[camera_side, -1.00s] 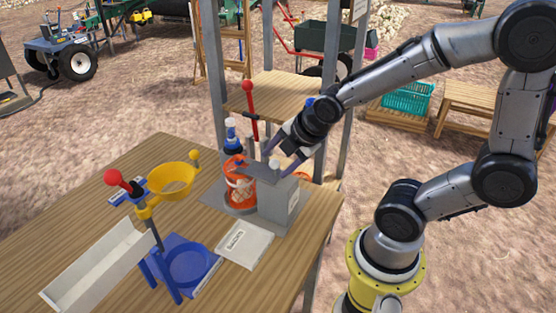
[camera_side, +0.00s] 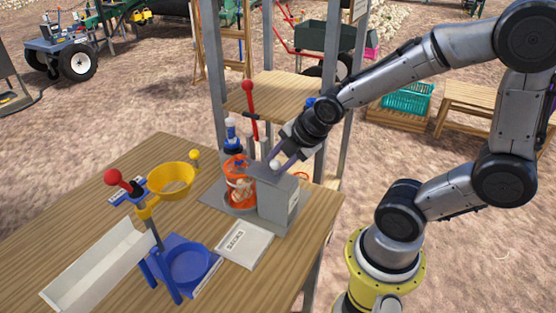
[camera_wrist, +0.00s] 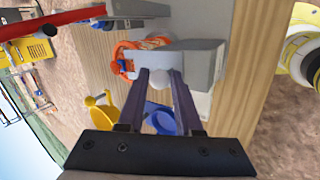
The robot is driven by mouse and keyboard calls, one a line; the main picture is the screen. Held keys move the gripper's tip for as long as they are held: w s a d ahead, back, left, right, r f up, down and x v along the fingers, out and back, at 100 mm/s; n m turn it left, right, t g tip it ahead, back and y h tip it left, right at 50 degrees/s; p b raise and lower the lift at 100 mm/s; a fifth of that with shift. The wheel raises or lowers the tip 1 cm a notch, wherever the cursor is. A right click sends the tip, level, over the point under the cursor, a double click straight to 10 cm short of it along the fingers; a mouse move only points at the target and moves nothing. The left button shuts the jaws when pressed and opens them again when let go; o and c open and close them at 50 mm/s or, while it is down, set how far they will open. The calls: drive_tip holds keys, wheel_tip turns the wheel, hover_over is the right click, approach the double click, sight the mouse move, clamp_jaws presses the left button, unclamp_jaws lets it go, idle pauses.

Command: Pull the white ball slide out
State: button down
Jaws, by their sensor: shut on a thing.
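The white ball (camera_side: 275,163) is the knob of a slide on top of the grey box (camera_side: 279,200). My gripper (camera_side: 283,157) is shut on this ball from the upper right. In the wrist view, the ball (camera_wrist: 161,80) sits between the two dark fingertips, partly covered by them. The rest of the slide is hard to make out. An orange net sack (camera_side: 240,188) with pale contents stands beside the grey box, to its left.
A red-knobbed lever (camera_side: 248,88) rises behind the box, near a blue-and-white bottle-shaped part (camera_side: 232,136).

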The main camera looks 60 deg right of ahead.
drive_tip(key=shift+s+r, duration=0.1)
drive_tip(key=shift+s, duration=2.35)
drive_tip(key=c, duration=0.5)
unclamp_jaws()
drive_tip(key=shift+r, duration=2.95)
